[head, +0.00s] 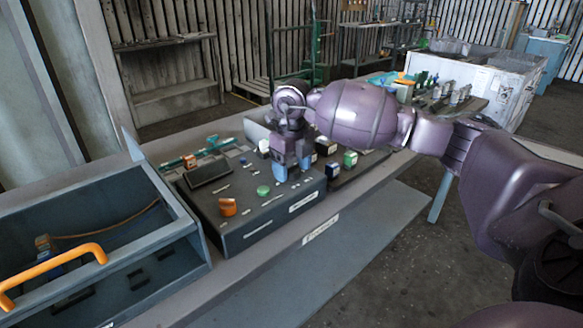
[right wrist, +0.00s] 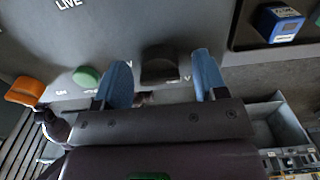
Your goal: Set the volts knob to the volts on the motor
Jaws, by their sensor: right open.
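The dark volts knob (right wrist: 160,66) stands on the face of the grey control box (head: 252,222), with a "V" mark beside it in the right wrist view. My right gripper (head: 291,172) reaches down over the box with its blue fingers. It is open, one finger on each side of the knob, with a gap visible on both sides in the right wrist view. The knob is hidden behind the fingers in the head view, and its setting cannot be read. I cannot make out the motor or its volts marking. My left gripper is not in view.
A green button (head: 263,190) and an orange switch (head: 228,207) sit on the same box. An open grey housing (head: 190,232) with an orange handle (head: 52,272) stands at the left. Several coloured blocks, including a blue one (right wrist: 279,24), lie to the right of the box.

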